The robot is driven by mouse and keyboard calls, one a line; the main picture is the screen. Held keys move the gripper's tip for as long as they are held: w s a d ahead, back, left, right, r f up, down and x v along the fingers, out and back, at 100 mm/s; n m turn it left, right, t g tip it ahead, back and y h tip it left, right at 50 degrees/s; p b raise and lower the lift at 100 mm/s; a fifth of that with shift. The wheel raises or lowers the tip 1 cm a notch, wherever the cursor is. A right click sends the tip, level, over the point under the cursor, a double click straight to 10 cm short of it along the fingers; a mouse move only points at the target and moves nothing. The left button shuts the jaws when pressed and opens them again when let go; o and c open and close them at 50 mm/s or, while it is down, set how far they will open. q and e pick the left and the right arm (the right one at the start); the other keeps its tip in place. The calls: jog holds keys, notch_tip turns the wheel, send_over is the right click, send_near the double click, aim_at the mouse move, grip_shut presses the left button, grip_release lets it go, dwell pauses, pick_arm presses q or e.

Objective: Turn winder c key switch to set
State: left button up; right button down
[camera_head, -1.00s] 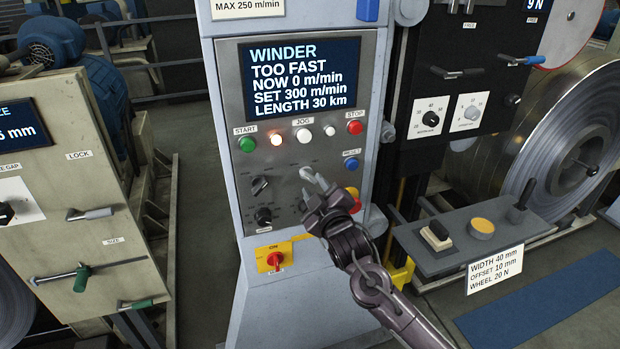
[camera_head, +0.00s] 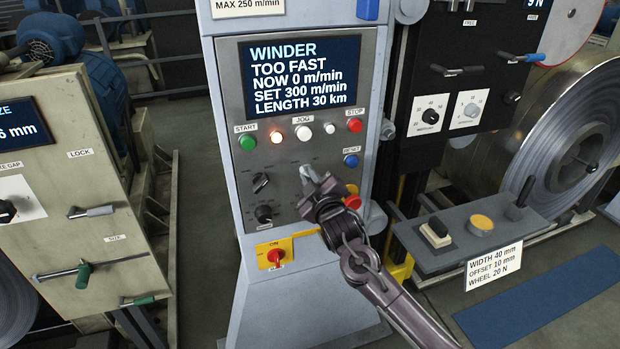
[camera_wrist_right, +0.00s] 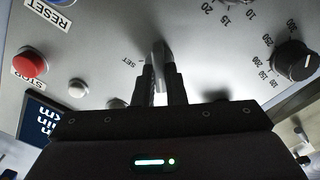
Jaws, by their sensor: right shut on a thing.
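The winder panel (camera_head: 285,180) stands in the middle of the head view, its screen (camera_head: 302,75) reading TOO FAST, NOW 0 m/min, SET 300 m/min. My right gripper (camera_head: 311,180) is at the panel's lower middle, below the white JOG button. In the right wrist view the gripper (camera_wrist_right: 160,75) is shut on the metal key switch (camera_wrist_right: 158,52), with a SET label beside it to the left. The fingers hide much of the key, so its exact angle is hard to tell. My left gripper is not in view.
Black knobs (camera_head: 261,183) sit left of my gripper, and a red switch on a yellow plate (camera_head: 275,256) is below. A blue RESET button (camera_head: 351,160) and red STOP button (camera_head: 355,125) are to the right. A grey control shelf (camera_head: 460,236) stands further right.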

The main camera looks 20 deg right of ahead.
jog(key=shift+m, duration=0.4)
jog(key=shift+d+m+p, duration=0.2)
jog(key=shift+m+p, duration=0.7)
jog(key=shift+m, duration=3.35)
jog(key=shift+d+m+p, duration=0.2)
jog(key=shift+m+p, duration=0.65)
jog(key=shift+m, duration=3.4)
jog(key=c, duration=1.5)
grip_release()
